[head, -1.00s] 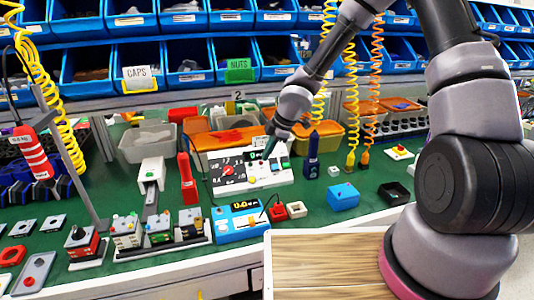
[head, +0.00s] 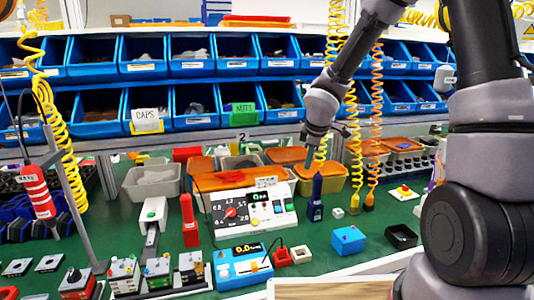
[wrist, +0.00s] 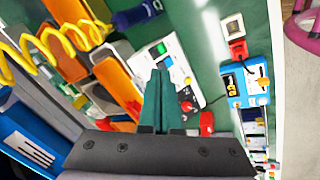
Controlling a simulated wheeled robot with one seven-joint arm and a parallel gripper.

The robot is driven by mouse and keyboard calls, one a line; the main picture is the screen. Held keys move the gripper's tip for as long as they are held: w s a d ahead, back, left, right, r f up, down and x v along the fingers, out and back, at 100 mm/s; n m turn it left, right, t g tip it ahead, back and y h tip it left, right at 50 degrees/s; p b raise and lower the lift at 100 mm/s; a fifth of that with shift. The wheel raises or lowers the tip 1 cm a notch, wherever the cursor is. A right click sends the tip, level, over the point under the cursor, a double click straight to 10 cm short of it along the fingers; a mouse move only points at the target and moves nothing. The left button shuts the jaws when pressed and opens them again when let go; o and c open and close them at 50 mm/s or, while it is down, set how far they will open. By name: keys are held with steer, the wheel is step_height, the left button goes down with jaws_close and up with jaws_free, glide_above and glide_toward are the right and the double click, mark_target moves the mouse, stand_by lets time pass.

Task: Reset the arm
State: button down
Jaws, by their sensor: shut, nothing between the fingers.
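The white control panel (head: 252,213) stands on the green bench in the head view. It has a round dial with a red knob (head: 231,212), a small green display and coloured buttons at right. The panel also shows in the wrist view (wrist: 186,80), partly covered by my fingers. My gripper (head: 309,165) is up and to the right of the panel in the head view, apart from it, in front of the orange-lidded bins. In the wrist view my dark green fingers (wrist: 159,72) are together with nothing between them.
A blue meter (head: 241,264) sits in front of the panel. A red bottle (head: 189,220) and a dark blue bottle (head: 316,197) flank it. Coiled yellow (head: 353,130) and orange hoses (head: 377,100) hang right of my gripper. Blue bins (head: 194,105) line the back.

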steer(key=s+d+r+m+t+h, duration=0.1)
steer(key=s+d+r+m, duration=0.35)
steer(key=r, duration=0.35)
steer(key=s+d+r+m+h, duration=0.1)
steer(key=s+d+r+m, duration=0.3)
steer(key=d+r+m, duration=0.3)
steer(key=s+r+m+t+y, duration=0.1)
steer(key=s+r+m+y, duration=0.2)
steer(key=s+r+m, duration=0.4)
steer(key=s+r, duration=0.2)
steer(key=s, duration=0.5)
steer(key=shift+t, duration=0.4)
steer(key=shift+r, duration=0.1)
